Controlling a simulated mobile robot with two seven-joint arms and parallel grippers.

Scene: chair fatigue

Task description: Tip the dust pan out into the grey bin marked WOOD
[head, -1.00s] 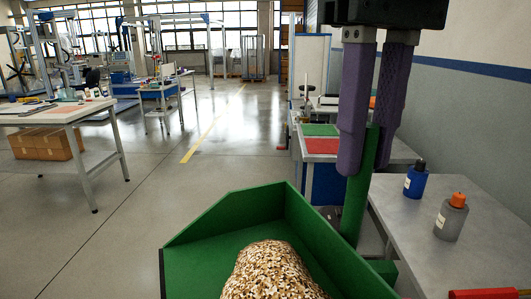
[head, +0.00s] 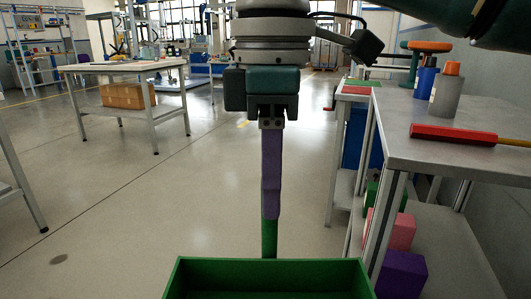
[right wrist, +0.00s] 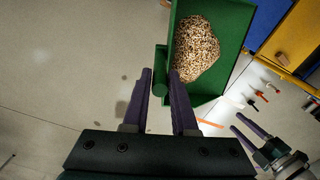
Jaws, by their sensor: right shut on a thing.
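The green dust pan (head: 270,266) is at the bottom of the head view, where only its upper part shows. In the right wrist view the pan (right wrist: 236,52) holds a heap of wood chips (right wrist: 196,50). My right gripper (head: 270,212) is shut on the pan's upright green handle (head: 269,240); its purple fingers (right wrist: 160,78) also show in the right wrist view. My left gripper (right wrist: 240,127) shows at the lower right of that view, its fingers apart and empty. I do not see the grey WOOD bin.
Blue (right wrist: 268,20) and yellow (right wrist: 290,36) surfaces lie beside the pan. Open floor lies left.

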